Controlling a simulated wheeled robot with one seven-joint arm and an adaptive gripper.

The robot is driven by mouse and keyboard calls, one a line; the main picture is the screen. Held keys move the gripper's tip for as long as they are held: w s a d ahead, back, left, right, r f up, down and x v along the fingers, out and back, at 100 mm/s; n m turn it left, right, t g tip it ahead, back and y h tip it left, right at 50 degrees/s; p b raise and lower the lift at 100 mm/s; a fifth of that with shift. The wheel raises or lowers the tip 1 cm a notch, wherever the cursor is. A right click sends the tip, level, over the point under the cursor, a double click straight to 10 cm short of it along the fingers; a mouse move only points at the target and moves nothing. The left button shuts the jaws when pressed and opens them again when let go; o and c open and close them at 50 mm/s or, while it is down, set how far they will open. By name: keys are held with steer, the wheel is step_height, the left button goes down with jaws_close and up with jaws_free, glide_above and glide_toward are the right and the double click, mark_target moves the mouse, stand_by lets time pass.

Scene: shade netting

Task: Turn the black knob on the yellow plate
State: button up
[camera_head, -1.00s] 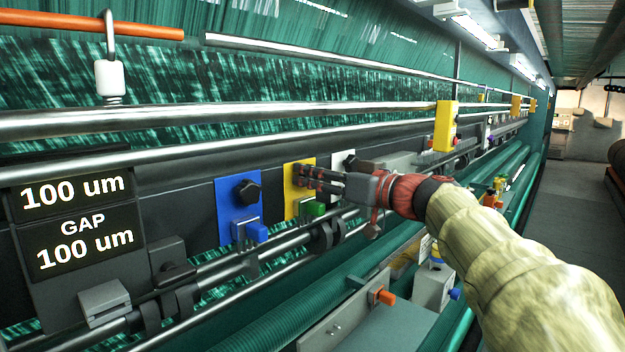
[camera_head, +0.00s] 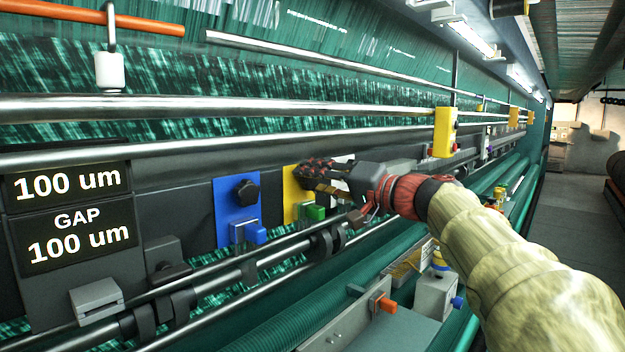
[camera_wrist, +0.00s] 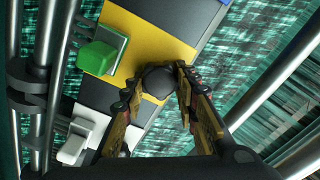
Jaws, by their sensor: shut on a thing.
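The yellow plate (camera_head: 291,190) stands on the dark rail between a blue plate and a white plate. In the wrist view the yellow plate (camera_wrist: 158,42) fills the upper middle. The black knob (camera_wrist: 158,82) sits between my fingertips there, one finger on each side. My gripper (camera_head: 308,173) is shut on the black knob, and its fingers hide the knob in the head view. The gripper looks rolled relative to the plate.
A blue plate (camera_head: 235,212) with its own black knob (camera_head: 246,192) is to the left. A green block (camera_head: 315,212) juts out below the yellow plate, close under my fingers. Metal bars (camera_head: 200,160) run above and below. An orange-handled part (camera_head: 385,303) is lower right.

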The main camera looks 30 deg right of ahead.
steer(key=shift+f+m, duration=0.1)
steer(key=shift+m, duration=1.6)
steer(key=shift+p, duration=0.3)
steer(key=o, duration=1.1)
steer(key=shift+o, duration=0.5)
steer(key=v, duration=1.2)
steer(key=shift+d+f, duration=0.1)
